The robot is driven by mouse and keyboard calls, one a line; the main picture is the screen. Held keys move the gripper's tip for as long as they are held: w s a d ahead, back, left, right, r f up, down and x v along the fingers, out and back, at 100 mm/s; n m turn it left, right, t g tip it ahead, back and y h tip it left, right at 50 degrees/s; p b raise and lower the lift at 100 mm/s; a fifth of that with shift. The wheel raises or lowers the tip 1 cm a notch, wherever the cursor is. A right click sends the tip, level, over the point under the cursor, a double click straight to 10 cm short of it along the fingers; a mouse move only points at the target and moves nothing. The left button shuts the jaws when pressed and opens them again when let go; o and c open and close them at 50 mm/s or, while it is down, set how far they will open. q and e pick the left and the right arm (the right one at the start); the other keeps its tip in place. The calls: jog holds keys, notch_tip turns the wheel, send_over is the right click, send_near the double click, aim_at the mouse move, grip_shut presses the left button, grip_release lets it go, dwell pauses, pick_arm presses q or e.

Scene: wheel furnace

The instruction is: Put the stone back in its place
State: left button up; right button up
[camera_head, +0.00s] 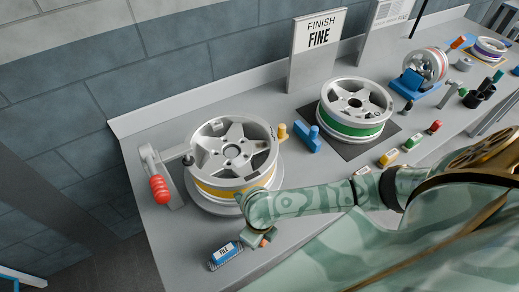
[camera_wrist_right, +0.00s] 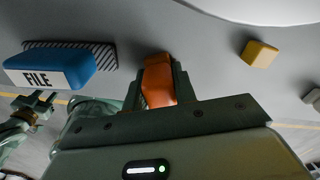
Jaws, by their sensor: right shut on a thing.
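My right gripper (camera_head: 262,238) is low over the bench front, beside the left wheel. In the right wrist view, my right gripper (camera_wrist_right: 158,92) is shut on an orange block (camera_wrist_right: 158,75), which I take to be the stone. Only a bit of the block (camera_head: 269,232) shows in the head view. A row of small blocks, yellow (camera_head: 388,158), green (camera_head: 411,142) and red (camera_head: 435,127), stands on the bench to the right. A pale label (camera_head: 362,170) lies left of the yellow one, partly hidden by my arm. What seems my left gripper (camera_wrist_right: 35,104) shows small in the wrist view; its jaws are unclear.
A blue file block (camera_head: 226,254) lies left of my right gripper. A wheel with a yellow band (camera_head: 230,155) stands behind it, with a red-handled crank (camera_head: 160,189) at left. A green-banded wheel (camera_head: 355,105) stands on a dark mat. A FINISH FINE sign (camera_head: 318,42) stands behind.

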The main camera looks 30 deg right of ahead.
jog(key=shift+r, duration=0.1)
jog(key=o, duration=0.9)
jog(key=shift+o, duration=0.2)
notch_tip(320, 180, up, 12)
jog(key=p, duration=0.4)
jog(key=shift+s+p, duration=0.1)
jog(key=shift+p, duration=0.2)
